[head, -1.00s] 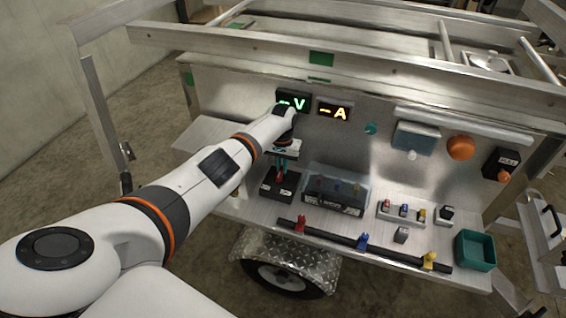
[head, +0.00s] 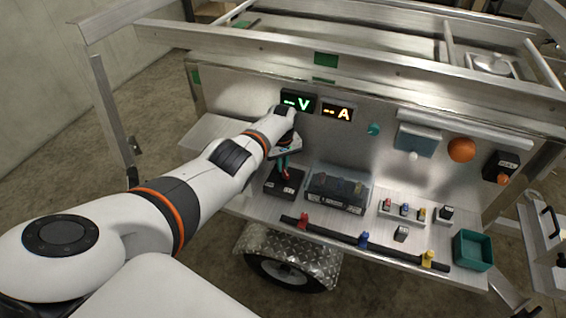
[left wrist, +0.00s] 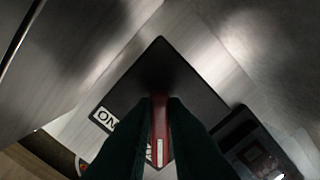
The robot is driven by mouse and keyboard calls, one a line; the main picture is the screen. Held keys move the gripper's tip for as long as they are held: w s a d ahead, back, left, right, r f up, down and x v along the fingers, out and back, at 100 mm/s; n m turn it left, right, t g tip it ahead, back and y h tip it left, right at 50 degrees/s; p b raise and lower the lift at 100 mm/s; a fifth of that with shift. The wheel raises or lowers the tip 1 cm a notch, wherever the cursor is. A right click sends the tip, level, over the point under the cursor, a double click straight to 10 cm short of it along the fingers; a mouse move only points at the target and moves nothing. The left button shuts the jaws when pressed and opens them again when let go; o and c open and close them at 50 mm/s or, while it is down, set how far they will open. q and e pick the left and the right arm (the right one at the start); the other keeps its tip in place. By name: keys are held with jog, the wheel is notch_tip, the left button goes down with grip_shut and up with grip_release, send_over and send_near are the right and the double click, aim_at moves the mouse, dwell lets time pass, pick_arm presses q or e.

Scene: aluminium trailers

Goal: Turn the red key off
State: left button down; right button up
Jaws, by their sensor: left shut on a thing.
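The red key (left wrist: 160,127) stands on a black switch box (head: 284,186) on the trailer's shelf, below the lit V display. My left gripper (head: 286,174) points down at the box, and its dark green fingers are shut on the red key from both sides. In the left wrist view the key shows between the fingers (left wrist: 160,140), set at an angle to the edges of the box. A white label with "ON" (left wrist: 106,120) shows left of the key; the rest of the lettering is partly hidden by the fingers. My right gripper is not in view.
A clear-covered battery box (head: 338,190) stands close to the right of the switch box. A black bar with coloured clamps (head: 363,240) lies along the shelf's front. The upright panel with V (head: 298,102) and A (head: 337,112) displays rises behind. A teal bin (head: 472,250) sits far right.

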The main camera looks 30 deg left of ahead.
pick_arm(q)
jog(key=shift+n, duration=0.3)
jog(key=c, duration=1.4)
grip_release()
jog(key=shift+c, duration=0.2)
jog(key=shift+r+p, duration=0.3)
jog(key=shift+r, duration=0.05)
notch_tip(320, 180, up, 5)
jog(key=p, duration=0.3)
jog(key=shift+f, duration=0.15)
notch_tip(320, 180, up, 7)
jog(key=shift+f+p, duration=0.2)
jog(key=shift+p, duration=0.25)
